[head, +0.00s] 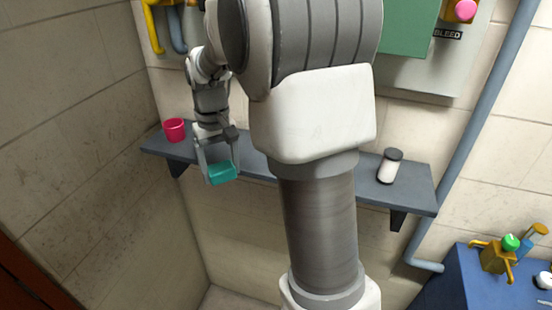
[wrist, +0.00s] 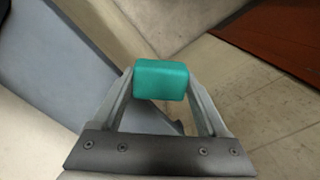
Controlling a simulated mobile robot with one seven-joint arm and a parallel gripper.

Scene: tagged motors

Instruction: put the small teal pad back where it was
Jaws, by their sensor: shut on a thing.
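The small teal pad (head: 222,173) is between the fingers of my gripper (head: 220,170), at the front edge of the blue-grey shelf (head: 258,166) in the head view. In the wrist view the teal pad (wrist: 160,80) sits between the two fingertips of my gripper (wrist: 160,84), which is shut on it. There the floor shows beyond the pad and the shelf lies to the left. The pad appears to be held out in front of the shelf. I cannot tell its exact height over the shelf.
A pink-red cup (head: 175,130) stands on the shelf's left end. A white jar with a dark lid (head: 389,166) stands near its right end. My arm hides the shelf's middle. A blue cabinet with valves (head: 470,285) is at lower right, beside a blue pipe (head: 482,115).

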